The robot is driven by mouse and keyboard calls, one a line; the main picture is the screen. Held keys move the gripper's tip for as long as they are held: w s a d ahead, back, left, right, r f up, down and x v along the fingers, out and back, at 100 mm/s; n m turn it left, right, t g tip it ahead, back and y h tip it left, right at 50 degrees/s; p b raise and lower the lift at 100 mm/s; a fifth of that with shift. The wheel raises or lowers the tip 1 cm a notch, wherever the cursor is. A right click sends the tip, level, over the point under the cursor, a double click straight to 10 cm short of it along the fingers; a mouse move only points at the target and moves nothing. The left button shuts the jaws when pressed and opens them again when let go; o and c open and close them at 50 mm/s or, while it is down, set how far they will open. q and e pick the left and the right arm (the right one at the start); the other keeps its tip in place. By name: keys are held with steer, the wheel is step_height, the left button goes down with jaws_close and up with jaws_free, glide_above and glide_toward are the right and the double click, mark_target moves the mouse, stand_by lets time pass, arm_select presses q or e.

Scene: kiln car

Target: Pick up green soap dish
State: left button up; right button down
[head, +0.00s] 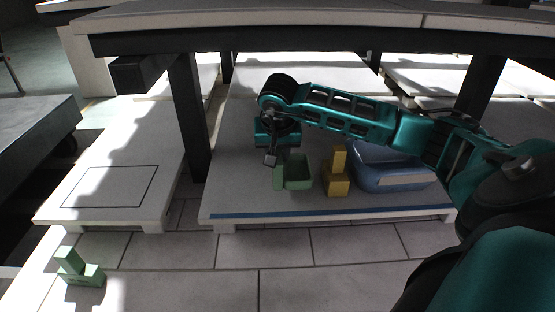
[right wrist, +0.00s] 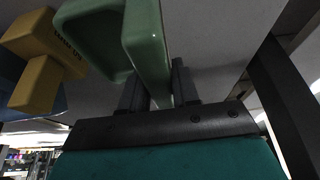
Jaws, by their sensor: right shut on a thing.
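The green soap dish (head: 298,172), an open-topped box, is at the middle of the low white slab under the dark-framed table. It also fills the top of the right wrist view (right wrist: 98,38). My right gripper (head: 275,160) reaches in from the right and is shut on the dish's near wall, with one finger on each side of that wall in the right wrist view (right wrist: 157,82). I cannot tell whether the dish touches the slab. My left gripper is not in view.
A yellow stepped block (head: 336,182) stands close to the right of the dish, with a blue basin (head: 388,168) beyond it. Table legs (head: 188,115) and the tabletop (head: 250,20) enclose the space. Another green stepped piece (head: 78,270) is at lower left.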

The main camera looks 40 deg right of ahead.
mark_target(294, 163)
steer(key=s+a+p, duration=0.1)
steer(key=s+a, duration=1)
steer(key=s, duration=0.2)
steer(key=w+d, duration=0.3)
steer(key=w, duration=0.1)
steer(key=w+d+f, duration=0.1)
steer(key=w+d, duration=0.3)
steer(key=w+d+f+p, duration=0.1)
steer(key=w+d, duration=0.2)
steer(key=w, duration=0.1)
steer(key=shift+w+d+f, duration=0.15)
steer(key=shift+w+d, duration=0.1)
steer(key=shift+d, duration=0.1)
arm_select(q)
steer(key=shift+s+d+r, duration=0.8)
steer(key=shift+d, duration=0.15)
arm_select(e)
steer(key=shift+w+d+f, duration=0.1)
steer(key=shift+w+d, duration=0.1)
steer(key=shift+d, duration=0.1)
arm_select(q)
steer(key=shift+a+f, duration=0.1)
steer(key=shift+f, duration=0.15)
arm_select(e)
steer(key=shift+s+d+f, duration=0.4)
steer(key=shift+s+d, duration=0.3)
steer(key=shift+d, duration=0.05)
steer(key=shift+s+d, duration=0.15)
steer(key=shift+d, duration=0.05)
